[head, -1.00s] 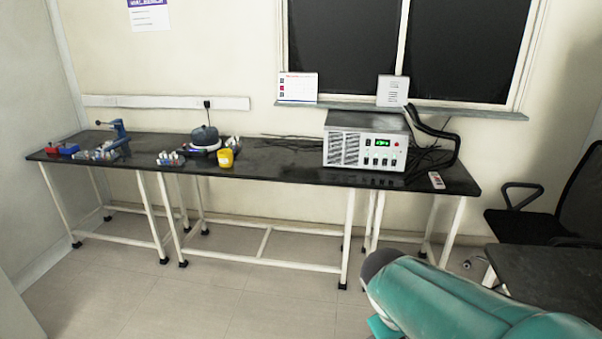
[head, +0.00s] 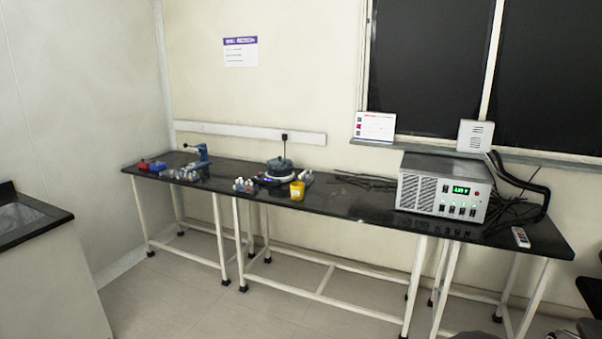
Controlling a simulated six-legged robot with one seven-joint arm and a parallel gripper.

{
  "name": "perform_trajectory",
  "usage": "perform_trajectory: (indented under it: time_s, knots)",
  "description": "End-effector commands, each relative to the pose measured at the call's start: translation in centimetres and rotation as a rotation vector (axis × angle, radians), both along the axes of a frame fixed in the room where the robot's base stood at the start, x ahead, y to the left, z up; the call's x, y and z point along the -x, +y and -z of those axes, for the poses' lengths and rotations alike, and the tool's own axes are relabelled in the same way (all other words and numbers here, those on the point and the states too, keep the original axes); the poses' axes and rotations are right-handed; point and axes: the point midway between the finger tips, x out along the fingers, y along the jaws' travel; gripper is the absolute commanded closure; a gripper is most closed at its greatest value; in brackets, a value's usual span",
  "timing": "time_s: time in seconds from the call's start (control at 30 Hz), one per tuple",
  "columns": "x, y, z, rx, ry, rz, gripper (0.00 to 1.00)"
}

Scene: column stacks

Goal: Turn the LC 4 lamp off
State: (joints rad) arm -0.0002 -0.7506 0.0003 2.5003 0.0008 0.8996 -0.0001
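The LC 4 lamp cannot be picked out by any label in the head view. A white instrument box (head: 444,187) with a lit green display (head: 460,190) and several small green lights sits at the right of the black bench. My gripper is not in view.
The long black bench (head: 345,205) on white legs runs along the wall. It carries a yellow cup (head: 297,190), a dark round device (head: 279,168), a blue tool (head: 201,155) and a small remote (head: 521,237). A counter (head: 30,225) stands at left. The floor before the bench is clear.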

Motion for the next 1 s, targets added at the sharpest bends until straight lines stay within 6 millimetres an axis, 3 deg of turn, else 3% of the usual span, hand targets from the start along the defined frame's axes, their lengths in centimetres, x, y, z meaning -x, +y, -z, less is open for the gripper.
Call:
perform_trajectory:
  time_s: [0.03,0.27,0.3,1.0]
  knots:
    - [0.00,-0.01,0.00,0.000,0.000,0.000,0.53]
    - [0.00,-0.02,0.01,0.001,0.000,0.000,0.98]
    - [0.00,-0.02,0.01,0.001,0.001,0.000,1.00]
    - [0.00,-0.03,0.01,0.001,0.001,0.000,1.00]
